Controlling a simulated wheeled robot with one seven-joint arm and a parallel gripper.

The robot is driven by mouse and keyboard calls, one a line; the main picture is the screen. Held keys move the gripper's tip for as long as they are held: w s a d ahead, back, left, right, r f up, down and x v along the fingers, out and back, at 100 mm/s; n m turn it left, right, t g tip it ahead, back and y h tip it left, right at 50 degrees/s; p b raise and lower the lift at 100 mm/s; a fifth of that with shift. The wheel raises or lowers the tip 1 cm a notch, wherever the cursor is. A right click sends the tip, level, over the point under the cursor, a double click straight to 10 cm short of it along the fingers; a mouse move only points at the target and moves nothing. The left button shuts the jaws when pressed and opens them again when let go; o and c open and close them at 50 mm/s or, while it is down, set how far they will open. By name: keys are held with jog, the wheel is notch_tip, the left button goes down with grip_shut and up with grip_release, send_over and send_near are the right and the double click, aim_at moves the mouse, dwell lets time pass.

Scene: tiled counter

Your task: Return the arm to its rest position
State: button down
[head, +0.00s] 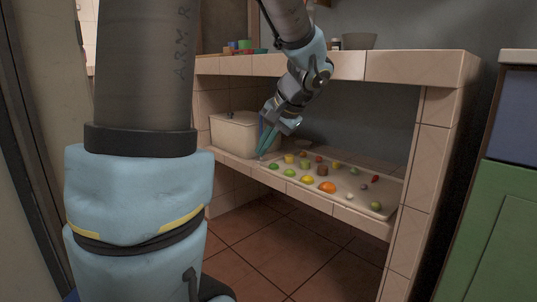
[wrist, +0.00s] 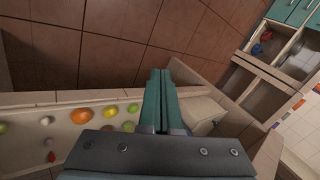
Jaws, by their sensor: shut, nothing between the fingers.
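My gripper (head: 262,153) is shut and empty in the head view. It points down at the front left end of the tray, between the tray and the white box, under the upper counter. I cannot tell whether the tips touch anything. In the wrist view its two teal fingers (wrist: 159,75) lie side by side with the floor beyond them. My arm reaches in from the top of the head view, bent at the wrist in front of the upper counter.
A pale tray (head: 358,199) with several fruits and vegetables, including an orange (head: 327,187), lies on the lower shelf. A lidded white box (head: 234,135) stands left of it. The tiled upper counter (head: 415,68) is close above. A green cabinet (head: 500,235) is at right. The tiled floor (head: 290,245) is clear.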

jog(key=s+a+f+n+g+h+p, duration=0.2)
jog(key=s+a+f+h, duration=0.1)
jog(key=s+f, duration=0.3)
jog(key=s+a+f+n+g+h+p, duration=0.1)
jog(key=s+a+f+n+h+p, duration=0.15)
jog(key=s, duration=0.45)
notch_tip(320, 180, up, 37)
jog(key=p, duration=3.7)
